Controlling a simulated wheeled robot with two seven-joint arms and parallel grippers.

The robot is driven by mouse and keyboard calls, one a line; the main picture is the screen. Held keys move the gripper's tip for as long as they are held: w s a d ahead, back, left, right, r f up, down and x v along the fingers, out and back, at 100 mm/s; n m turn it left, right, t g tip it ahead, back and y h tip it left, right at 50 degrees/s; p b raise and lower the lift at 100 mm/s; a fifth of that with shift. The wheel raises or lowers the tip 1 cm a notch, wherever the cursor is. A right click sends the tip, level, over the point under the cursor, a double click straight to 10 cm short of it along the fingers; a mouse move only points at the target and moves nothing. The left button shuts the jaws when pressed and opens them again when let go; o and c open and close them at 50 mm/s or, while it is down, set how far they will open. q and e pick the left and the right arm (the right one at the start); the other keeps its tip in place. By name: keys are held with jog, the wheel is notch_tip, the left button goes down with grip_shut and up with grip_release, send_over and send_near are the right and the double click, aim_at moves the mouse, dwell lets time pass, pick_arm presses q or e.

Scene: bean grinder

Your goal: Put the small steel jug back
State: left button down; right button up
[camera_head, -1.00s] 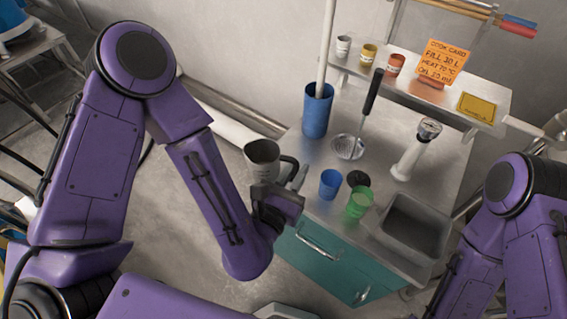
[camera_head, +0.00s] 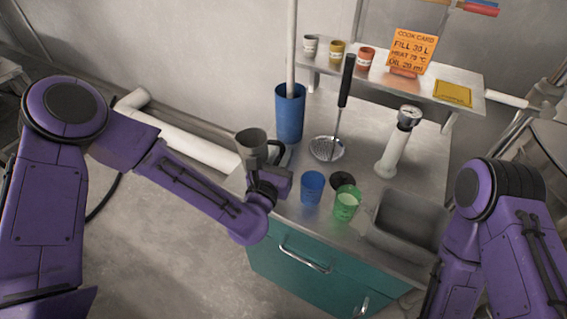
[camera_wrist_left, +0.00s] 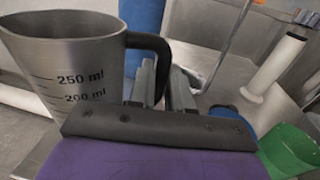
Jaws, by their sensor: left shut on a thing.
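The small steel jug (camera_head: 252,143) is upright at the left end of the steel counter, just left of the tall blue container. In the left wrist view the jug (camera_wrist_left: 65,62) shows volume marks and a black handle on its right side. My left gripper (camera_head: 272,172) is shut on that handle; the fingers (camera_wrist_left: 160,85) close around it. I cannot tell whether the jug's base touches the counter, as the gripper and arm hide it. My right arm shows at the right edge of the head view, but its gripper is out of the picture.
The blue container (camera_head: 289,115) stands close behind the jug. A blue cup (camera_head: 312,187), a green cup (camera_head: 346,204), a skimmer (camera_head: 327,149), a white gauge-topped cylinder (camera_head: 392,155) and a steel basin (camera_head: 408,222) share the counter. A raised shelf (camera_head: 420,86) runs behind with small cups.

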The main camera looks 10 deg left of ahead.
pick_arm(q)
jog(key=shift+w+f, duration=0.65)
jog(key=shift+f, duration=0.05)
jog(key=f, duration=0.3)
jog(key=shift+w+f, duration=0.2)
jog(key=shift+f, duration=0.1)
jog(key=shift+f, duration=0.15)
jog(key=c, duration=1.1)
grip_release()
jog(key=shift+o, duration=0.2)
jog(key=shift+r, duration=0.25)
jog(key=s+a+b, duration=0.2)
jog(key=s+b, duration=0.1)
jog(key=s, duration=0.9)
jog(key=shift+a, duration=0.15)
